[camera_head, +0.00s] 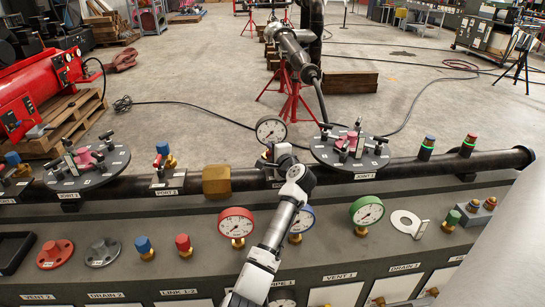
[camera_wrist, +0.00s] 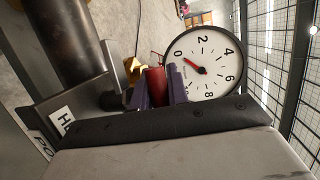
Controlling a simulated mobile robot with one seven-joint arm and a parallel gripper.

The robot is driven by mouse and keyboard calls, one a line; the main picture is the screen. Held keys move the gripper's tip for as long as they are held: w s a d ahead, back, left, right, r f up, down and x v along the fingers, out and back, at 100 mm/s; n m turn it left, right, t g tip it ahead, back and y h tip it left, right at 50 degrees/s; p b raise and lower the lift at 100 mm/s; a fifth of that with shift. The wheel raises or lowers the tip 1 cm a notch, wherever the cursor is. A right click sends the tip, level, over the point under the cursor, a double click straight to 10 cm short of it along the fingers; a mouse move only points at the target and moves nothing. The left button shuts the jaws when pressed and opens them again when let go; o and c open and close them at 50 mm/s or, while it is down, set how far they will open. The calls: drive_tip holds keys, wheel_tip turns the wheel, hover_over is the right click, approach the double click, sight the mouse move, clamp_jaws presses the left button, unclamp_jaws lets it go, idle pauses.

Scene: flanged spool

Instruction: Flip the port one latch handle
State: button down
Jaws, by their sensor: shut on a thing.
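My gripper (camera_wrist: 165,88) has its purple fingers closed around a small red handle (camera_wrist: 156,86) beside a white-dialled gauge (camera_wrist: 204,66) in the wrist view. I cannot tell whether this handle is the port one latch handle. In the head view my arm reaches up from the bottom to the black pipe, near the same-looking gauge (camera_head: 270,130); the fingertips are hidden there. A round black plate (camera_head: 323,152) with a pink latch and black knobs stands right of my gripper. A similar plate (camera_head: 108,175) stands at the left.
The black pipe (camera_head: 440,164) runs across the panel. A red-rimmed gauge (camera_head: 236,224) and a green-rimmed gauge (camera_head: 367,210) flank my arm. A brass block (camera_head: 216,180) sits left of my gripper. Indicator posts (camera_head: 427,147) stand at the right.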

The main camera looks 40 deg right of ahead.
drive_tip(key=shift+a+n+t+y+b, duration=0.15)
drive_tip(key=shift+n+y+b, duration=0.5)
drive_tip(key=shift+y, duration=0.45)
drive_tip(key=shift+a+n+t+y+b, duration=0.15)
drive_tip(key=shift+n+y+b, duration=0.25)
drive_tip(key=shift+n+y, duration=0.6)
drive_tip(key=shift+y, duration=0.3)
drive_tip(key=c, duration=1.6)
unclamp_jaws()
drive_tip(key=shift+c, duration=0.2)
drive_tip(key=s+r+b, duration=0.2)
drive_tip(key=s, duration=1.1)
drive_tip(key=shift+s+d+r+b, duration=0.25)
drive_tip(key=shift+b, duration=0.15)
